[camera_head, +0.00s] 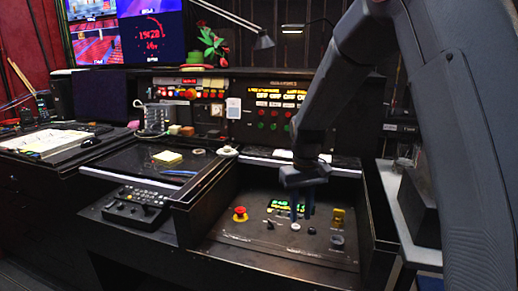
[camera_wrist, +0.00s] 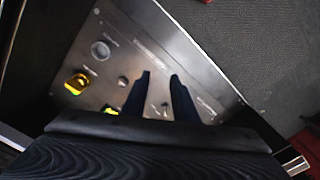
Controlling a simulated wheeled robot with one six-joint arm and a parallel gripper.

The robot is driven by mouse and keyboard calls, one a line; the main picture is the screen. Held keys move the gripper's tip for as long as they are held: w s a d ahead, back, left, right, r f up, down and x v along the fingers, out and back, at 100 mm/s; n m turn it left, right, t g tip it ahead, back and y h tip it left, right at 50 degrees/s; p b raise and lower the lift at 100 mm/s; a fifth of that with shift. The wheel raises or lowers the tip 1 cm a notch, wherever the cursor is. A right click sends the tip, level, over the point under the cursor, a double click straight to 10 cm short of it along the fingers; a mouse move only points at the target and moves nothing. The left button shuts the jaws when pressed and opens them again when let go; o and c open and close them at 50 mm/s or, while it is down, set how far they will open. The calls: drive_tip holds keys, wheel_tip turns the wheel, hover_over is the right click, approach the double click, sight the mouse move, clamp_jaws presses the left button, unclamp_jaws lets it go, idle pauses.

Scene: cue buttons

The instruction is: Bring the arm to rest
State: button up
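My gripper (camera_head: 301,214) hangs over the sloped button panel (camera_head: 270,252) at the front of the console, fingers pointing down. In the wrist view my gripper (camera_wrist: 160,76) shows two dark fingers with a gap between them and nothing held.
A desk lamp (camera_head: 263,41) rises behind. A grey side shelf (camera_head: 397,200) stands right of the panel. The panel has raised side walls. Open air lies above it.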

drive_tip(key=s+d+m, duration=0.1)
drive_tip(key=s+d, duration=0.2)
drive_tip(key=s, duration=0.9)
drive_tip(key=s+d+m, duration=0.2)
drive_tip(key=s+d, duration=0.1)
drive_tip(key=s, duration=1)
drive_tip(key=shift+d, duration=0.35)
drive_tip(key=shift+s+r, duration=0.1)
